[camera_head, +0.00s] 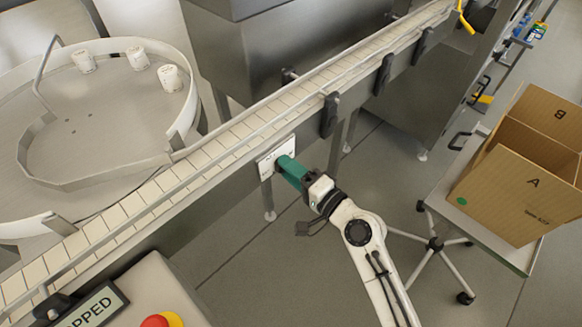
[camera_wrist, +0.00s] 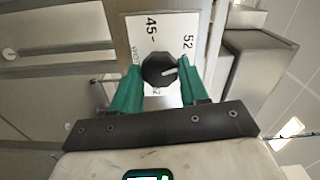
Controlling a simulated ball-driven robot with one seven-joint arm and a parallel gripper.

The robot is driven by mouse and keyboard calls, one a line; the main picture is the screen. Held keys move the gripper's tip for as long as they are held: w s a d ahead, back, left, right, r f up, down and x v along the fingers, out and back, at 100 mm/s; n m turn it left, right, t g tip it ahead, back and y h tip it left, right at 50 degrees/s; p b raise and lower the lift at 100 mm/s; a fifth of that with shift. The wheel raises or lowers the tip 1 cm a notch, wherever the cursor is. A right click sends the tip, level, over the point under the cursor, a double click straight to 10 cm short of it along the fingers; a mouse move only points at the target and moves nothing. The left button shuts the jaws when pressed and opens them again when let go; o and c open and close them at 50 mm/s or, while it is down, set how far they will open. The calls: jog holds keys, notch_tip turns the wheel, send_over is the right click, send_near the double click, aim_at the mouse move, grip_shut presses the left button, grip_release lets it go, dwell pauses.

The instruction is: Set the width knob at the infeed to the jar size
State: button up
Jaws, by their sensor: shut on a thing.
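The width knob (camera_wrist: 159,71) is black with a pale pointer line, and sits on a white scale plate (camera_wrist: 165,30) marked 45 and 52. In the wrist view its pointer line runs to the right and slightly up, toward the side of the 52. My gripper (camera_wrist: 160,82) has green fingers on both sides of the knob and is shut on it. In the head view my gripper (camera_head: 282,164) is at the white plate (camera_head: 276,157) on the conveyor's side, and hides the knob. Several white jars (camera_head: 138,58) stand on the round turntable (camera_head: 110,115) at the left.
The slatted conveyor (camera_head: 225,130) runs diagonally with black clamps (camera_head: 329,115) along its rail. A control box with a red button (camera_head: 155,321) and a display reading "...PPED" (camera_head: 93,311) is at the bottom left. A cart with cardboard boxes (camera_head: 515,195) stands right. Floor between is clear.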

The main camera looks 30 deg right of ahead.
dwell(0.4)
jog(key=o, duration=1)
jog(key=shift+o, duration=0.2)
jog(key=b+v, duration=0.2)
jog(key=v, duration=0.8)
jog(key=shift+s+d+b, duration=0.15)
jog(key=shift+s+b, duration=0.2)
jog(key=shift+s, duration=0.05)
